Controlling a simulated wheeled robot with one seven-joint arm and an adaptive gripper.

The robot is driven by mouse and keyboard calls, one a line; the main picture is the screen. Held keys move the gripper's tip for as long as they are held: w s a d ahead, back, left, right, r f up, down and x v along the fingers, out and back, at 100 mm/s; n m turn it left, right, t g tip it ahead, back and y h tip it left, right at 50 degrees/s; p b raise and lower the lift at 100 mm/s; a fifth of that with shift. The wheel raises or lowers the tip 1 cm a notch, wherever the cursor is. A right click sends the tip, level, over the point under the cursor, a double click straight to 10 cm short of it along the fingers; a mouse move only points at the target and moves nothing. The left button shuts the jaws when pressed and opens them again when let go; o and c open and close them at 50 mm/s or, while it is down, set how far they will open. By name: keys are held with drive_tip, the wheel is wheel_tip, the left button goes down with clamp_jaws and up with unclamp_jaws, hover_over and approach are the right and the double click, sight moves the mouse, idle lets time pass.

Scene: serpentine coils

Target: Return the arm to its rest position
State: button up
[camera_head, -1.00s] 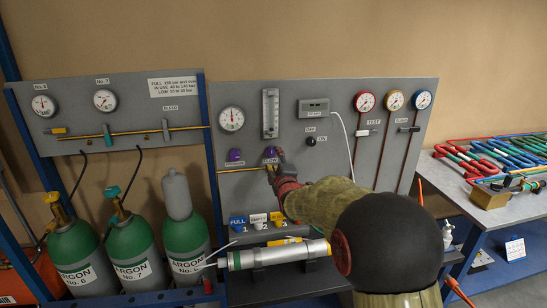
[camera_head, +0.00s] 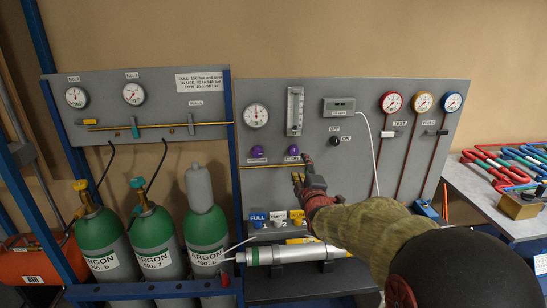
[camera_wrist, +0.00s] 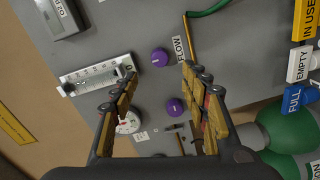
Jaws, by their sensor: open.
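My arm reaches in from the lower right of the head view. My gripper (camera_head: 303,172) is in front of the grey panel (camera_head: 350,160), just below the purple FLOW knob (camera_head: 293,150). In the wrist view my gripper (camera_wrist: 160,76) has its two fingers wide apart with nothing between them. The FLOW knob (camera_wrist: 161,57) and a second purple knob (camera_wrist: 176,106) show in the gap beyond the fingers, apart from them. The second knob also shows in the head view (camera_head: 257,152), left of the FLOW knob.
Green argon cylinders (camera_head: 155,240) stand at the left. A silver cylinder (camera_head: 290,254) lies below the panel, under FULL, EMPTY and IN USE tags (camera_head: 278,217). A workbench (camera_head: 480,190) with coloured coils (camera_head: 497,170) is at the right. A flowmeter (camera_head: 295,110) is above the knobs.

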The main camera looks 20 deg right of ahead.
drive_tip(key=s+a+f+m+g, duration=0.1)
drive_tip(key=s+f+m+g, duration=0.1)
drive_tip(key=s+f+m, duration=0.1)
drive_tip(key=s+a+f+m+g+y, duration=0.1)
drive_tip(key=s+f+m+g, duration=0.1)
drive_tip(key=f, duration=0.5)
drive_tip(key=s+a+f+m+g+y, duration=0.1)
drive_tip(key=s+a+f+m+g, duration=0.1)
drive_tip(key=s+f+m+g, duration=0.1)
drive_tip(key=shift+s+f+m+g, duration=0.1)
drive_tip(key=shift+s+f+g, duration=0.1)
drive_tip(key=shift+s+f, duration=0.3)
drive_tip(key=shift+s+f+m+g, duration=0.1)
drive_tip(key=shift+s+f+g, duration=0.15)
drive_tip(key=shift+s, duration=0.45)
drive_tip(key=shift+s+f+m+g, duration=0.15)
drive_tip(key=shift+s+f, duration=0.25)
drive_tip(key=shift+s, duration=0.2)
drive_tip(key=s+a+r+m+g+y, duration=0.15)
drive_tip(key=s+a, duration=0.45)
drive_tip(key=s, duration=0.6)
drive_tip(key=s+a+r+m+g+y, duration=0.1)
drive_tip(key=s+a+m+g, duration=0.35)
drive_tip(key=s, duration=0.75)
drive_tip(key=s+a+r+n+t, duration=0.2)
drive_tip(key=s+a+r, duration=0.2)
drive_tip(key=a+r, duration=0.1)
drive_tip(key=shift+a+r+n+t, duration=0.35)
drive_tip(key=shift+r+t, duration=0.05)
